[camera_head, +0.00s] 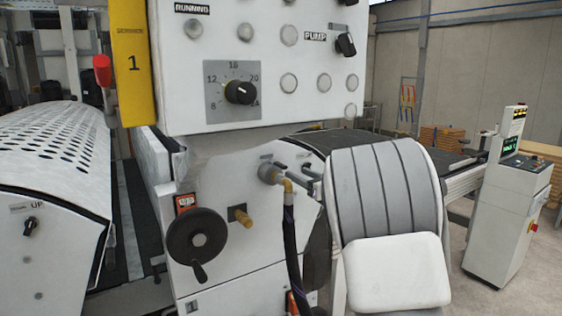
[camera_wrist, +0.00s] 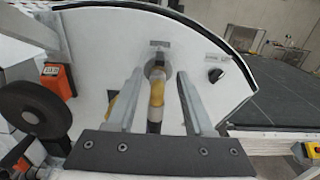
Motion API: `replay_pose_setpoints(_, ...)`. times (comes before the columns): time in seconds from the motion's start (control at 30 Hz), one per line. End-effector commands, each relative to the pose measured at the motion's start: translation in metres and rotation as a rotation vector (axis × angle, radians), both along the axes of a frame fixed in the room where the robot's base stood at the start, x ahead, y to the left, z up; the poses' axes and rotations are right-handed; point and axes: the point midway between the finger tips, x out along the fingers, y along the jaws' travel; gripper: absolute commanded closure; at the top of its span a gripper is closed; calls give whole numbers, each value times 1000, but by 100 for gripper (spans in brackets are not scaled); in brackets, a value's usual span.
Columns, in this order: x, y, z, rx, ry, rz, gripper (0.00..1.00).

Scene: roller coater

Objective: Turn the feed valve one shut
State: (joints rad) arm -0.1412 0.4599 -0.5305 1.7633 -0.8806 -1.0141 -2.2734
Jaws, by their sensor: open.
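A grey round fitting (camera_head: 268,172) with a yellow handle or elbow (camera_head: 287,185) and a dark hose below it sits on the white side panel. It is likely the feed valve, but its small label is unreadable. In the wrist view the yellow part (camera_wrist: 157,93) lies between my fingers as seen, with the fitting behind it. My gripper (camera_wrist: 160,75) is open and empty, pointing at the panel. I cannot tell whether the fingers touch the valve.
A black handwheel (camera_head: 196,237) and a brass stub (camera_head: 240,215) stick out left of the valve. A black knob (camera_wrist: 214,75) is to its right in the wrist view. A control box (camera_head: 255,60) overhangs above. A white console (camera_head: 510,200) stands at the right.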

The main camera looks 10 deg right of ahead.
Motion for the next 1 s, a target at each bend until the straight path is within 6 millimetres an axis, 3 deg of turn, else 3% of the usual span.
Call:
replay_pose_setpoints(0.3,55,23,2,0,2,1,48)
replay_pose_setpoints(0.5,80,33,2,0,1,-1,48)
replay_pose_setpoints(0.7,91,38,1,2,0,-1,48)
replay_pose_setpoints(1.0,93,38,0,3,0,-1,48)
